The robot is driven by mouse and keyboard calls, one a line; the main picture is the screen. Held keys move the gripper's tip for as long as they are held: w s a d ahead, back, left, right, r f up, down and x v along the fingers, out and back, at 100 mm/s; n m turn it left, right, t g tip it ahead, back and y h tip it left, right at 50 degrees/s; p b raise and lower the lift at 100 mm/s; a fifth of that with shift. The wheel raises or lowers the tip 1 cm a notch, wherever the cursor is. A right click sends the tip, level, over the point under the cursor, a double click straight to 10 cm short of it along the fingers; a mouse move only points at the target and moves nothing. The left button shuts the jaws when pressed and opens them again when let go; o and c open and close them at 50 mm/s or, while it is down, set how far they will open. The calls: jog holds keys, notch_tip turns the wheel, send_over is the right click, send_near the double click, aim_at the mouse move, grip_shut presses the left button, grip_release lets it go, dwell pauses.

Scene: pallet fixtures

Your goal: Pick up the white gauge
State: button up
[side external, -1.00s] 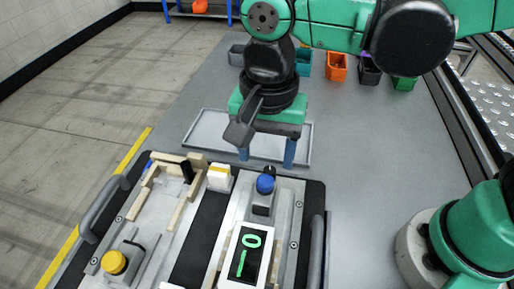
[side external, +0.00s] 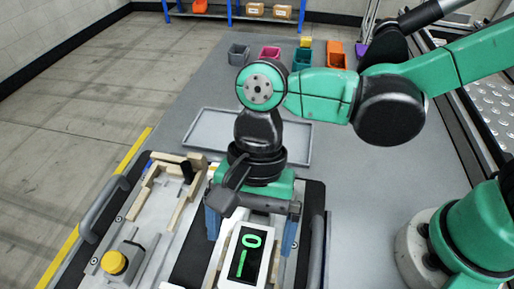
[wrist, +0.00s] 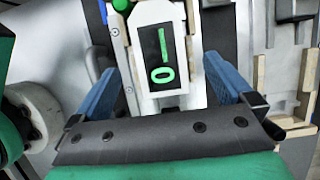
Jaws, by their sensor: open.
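The white gauge (side external: 233,269) has a black screen with green marks and lies on the pallet fixture (side external: 187,262) in the side view. It also shows in the wrist view (wrist: 147,94), upper middle. My gripper (side external: 252,232) is open and empty, pointing down at the far end of the gauge. In the wrist view, my gripper's blue fingers (wrist: 163,68) stand on either side of the gauge, with gaps between them and its sides. My gripper hides the far part of the gauge in the side view. I cannot tell the fingers' exact height over the fixture.
A yellow button box (side external: 115,262) sits at the fixture's left. Wooden strips (side external: 187,204) and a black peg (side external: 187,172) stand behind it. A grey handle (side external: 100,210) edges the left side. An empty grey tray (side external: 205,125) and coloured bins (side external: 302,57) lie farther back.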

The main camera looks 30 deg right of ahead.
aim_at(248, 257)
jog(key=shift+x, duration=2.2)
grip_shut()
jog(key=shift+r, duration=0.1)
